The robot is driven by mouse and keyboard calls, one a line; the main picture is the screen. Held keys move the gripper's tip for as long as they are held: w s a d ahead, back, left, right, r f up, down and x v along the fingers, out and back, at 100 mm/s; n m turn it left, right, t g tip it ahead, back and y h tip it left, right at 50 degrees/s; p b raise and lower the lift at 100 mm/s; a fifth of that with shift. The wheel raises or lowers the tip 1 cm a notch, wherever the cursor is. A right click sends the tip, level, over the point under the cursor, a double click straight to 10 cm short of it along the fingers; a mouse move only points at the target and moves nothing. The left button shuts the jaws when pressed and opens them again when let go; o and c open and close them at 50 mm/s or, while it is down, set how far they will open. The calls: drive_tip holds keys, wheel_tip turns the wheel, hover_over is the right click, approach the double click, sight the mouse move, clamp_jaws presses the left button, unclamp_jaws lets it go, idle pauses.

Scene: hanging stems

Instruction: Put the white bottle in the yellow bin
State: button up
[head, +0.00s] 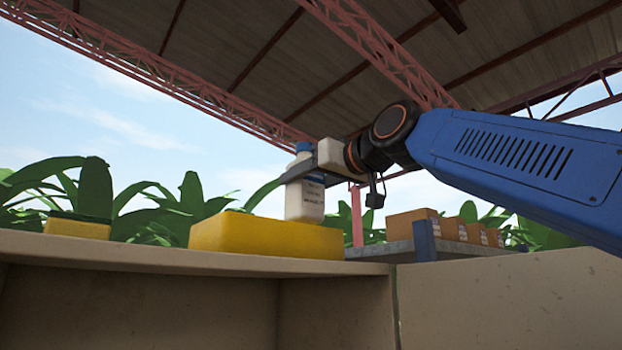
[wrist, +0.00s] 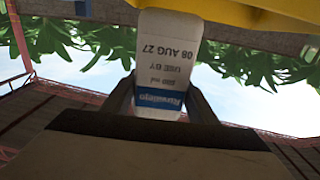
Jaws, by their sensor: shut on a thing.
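The white bottle (head: 304,202) has a blue cap and dark print, and it is upright in the head view. My gripper (head: 306,178) is shut on its upper part, near the cap. The bottle's lower end is at the yellow bin (head: 265,237), level with its rim or just behind it. I cannot tell whether the base is inside the bin or touching it. In the wrist view the bottle (wrist: 165,65) appears upside down between the two fingers of my gripper (wrist: 160,100), with part of the yellow bin (wrist: 250,12) beyond it. The bin's inside is hidden.
The bin stands on a beige ledge (head: 180,253). A smaller yellow container (head: 77,226) with a dark green top stands to its left. Several cardboard boxes (head: 413,221) stand on a grey shelf (head: 390,250) at the right. Green plants (head: 95,190) are behind.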

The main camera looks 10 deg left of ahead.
drive_tip(key=shift+w+a, duration=0.4)
drive_tip(key=shift+a, duration=0.05)
drive_tip(key=shift+f, duration=2.75)
drive_tip(key=shift+f, duration=1.05)
drive_tip(key=o, duration=1.8)
drive_tip(key=shift+c, duration=0.2)
drive_tip(key=shift+f, duration=0.1)
drive_tip(key=v, duration=1.7)
drive_tip(key=shift+d, duration=0.15)
drive_tip(key=shift+s, duration=0.25)
